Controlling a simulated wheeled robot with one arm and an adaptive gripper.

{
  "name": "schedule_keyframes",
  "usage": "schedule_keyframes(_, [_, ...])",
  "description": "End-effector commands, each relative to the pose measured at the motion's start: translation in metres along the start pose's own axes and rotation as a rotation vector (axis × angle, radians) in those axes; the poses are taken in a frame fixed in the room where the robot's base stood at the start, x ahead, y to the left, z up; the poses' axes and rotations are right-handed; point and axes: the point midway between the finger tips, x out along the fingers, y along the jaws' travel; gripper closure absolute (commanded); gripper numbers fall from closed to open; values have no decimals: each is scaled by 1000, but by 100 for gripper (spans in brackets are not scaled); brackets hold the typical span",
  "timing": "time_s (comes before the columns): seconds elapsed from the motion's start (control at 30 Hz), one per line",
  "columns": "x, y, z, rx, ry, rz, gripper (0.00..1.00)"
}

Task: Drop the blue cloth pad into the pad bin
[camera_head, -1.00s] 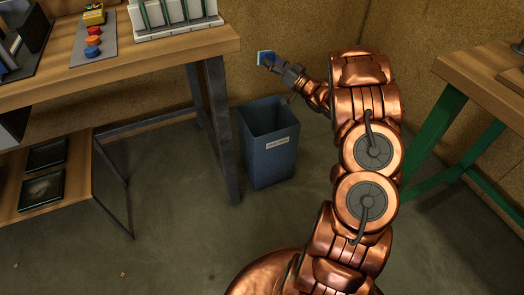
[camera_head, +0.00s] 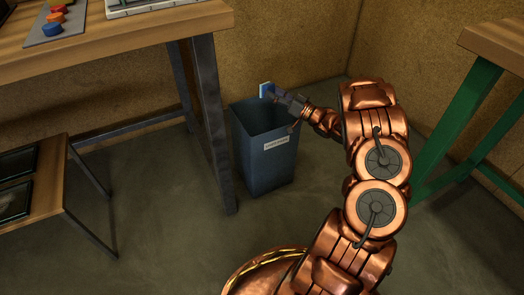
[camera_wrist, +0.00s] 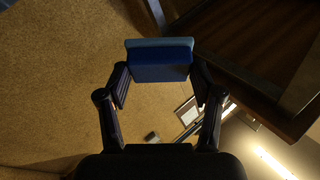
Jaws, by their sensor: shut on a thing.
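The blue cloth pad (camera_head: 265,90) is held at the tip of my gripper (camera_head: 277,95), above the far part of the bin's opening in the head view. In the wrist view the pad (camera_wrist: 160,66) sits between the fingertips of my gripper (camera_wrist: 160,78), with a lighter blue layer along its top edge. My gripper is shut on it. The pad bin (camera_head: 262,165) is a dark blue, open-topped box with a white label, standing on the floor. Its inside looks dark, and its bottom is hidden.
A wooden workbench (camera_head: 120,42) with dark metal legs stands left of the bin; one leg (camera_head: 212,120) is close beside it. A bench with green legs (camera_head: 460,125) stands at the right. A low shelf (camera_head: 55,205) holds dark panels. The wall (camera_head: 300,40) is behind the bin.

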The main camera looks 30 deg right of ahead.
Motion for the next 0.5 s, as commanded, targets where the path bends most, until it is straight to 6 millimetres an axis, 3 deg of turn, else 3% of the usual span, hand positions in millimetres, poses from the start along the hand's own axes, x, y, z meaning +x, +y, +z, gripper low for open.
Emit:
schedule_keyframes(0.3, [-9,13,34,1,0,3,72])
schedule_keyframes(0.5, [-10,16,44,1,0,4,72])
